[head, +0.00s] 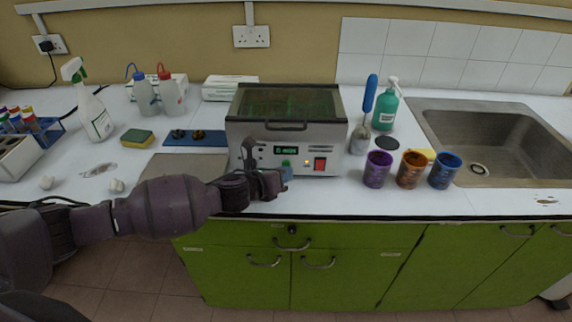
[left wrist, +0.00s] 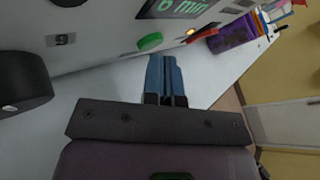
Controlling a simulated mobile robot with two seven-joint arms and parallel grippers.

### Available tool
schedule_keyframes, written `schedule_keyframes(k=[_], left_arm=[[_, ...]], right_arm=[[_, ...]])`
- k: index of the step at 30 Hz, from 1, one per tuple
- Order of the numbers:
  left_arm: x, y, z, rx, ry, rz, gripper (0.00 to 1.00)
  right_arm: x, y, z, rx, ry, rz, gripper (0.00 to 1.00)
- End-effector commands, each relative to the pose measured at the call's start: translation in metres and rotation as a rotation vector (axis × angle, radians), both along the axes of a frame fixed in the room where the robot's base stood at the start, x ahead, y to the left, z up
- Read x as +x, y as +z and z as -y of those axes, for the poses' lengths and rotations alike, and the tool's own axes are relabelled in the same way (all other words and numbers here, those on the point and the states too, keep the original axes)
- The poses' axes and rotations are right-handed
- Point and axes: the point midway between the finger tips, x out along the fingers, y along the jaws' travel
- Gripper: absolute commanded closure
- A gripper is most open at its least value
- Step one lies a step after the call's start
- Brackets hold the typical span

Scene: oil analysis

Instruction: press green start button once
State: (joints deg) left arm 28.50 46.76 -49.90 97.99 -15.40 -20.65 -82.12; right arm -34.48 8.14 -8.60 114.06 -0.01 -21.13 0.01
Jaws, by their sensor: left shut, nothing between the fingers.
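The analysis machine (head: 285,132) is a white box with a dark glass lid at the middle of the counter. Its display (left wrist: 176,6) reads "6 min" in green. The green start button (left wrist: 150,41) sits on the front panel below the display. In the head view my left gripper largely covers that spot. My left gripper (head: 286,172) is in front of the panel, with blue fingers shut and empty. In the left wrist view the fingertips (left wrist: 163,58) point at the panel just beside the green button, seemingly with a small gap. My right gripper is not in view.
An amber light (head: 307,163) and a red switch (head: 320,164) are right of the button. A black knob (left wrist: 20,85) is on the panel's other side. Purple (head: 377,170), orange (head: 411,170) and blue (head: 445,172) cups stand right of the machine, before the sink (head: 520,178).

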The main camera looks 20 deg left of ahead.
Motion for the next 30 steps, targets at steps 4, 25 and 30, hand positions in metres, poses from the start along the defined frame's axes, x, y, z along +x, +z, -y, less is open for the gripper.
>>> schedule_keyframes(k=[4,25,30], left_arm=[[0.0016,0.0001,-0.0003,0.000,0.000,0.000,1.00],[0.0039,0.0008,-0.0010,0.000,0.000,0.001,1.00],[-0.0021,0.0014,0.0006,0.000,0.000,0.000,1.00]], right_arm=[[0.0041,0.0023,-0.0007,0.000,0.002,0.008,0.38],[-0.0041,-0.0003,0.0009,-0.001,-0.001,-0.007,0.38],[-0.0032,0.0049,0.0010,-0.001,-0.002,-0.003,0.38]])
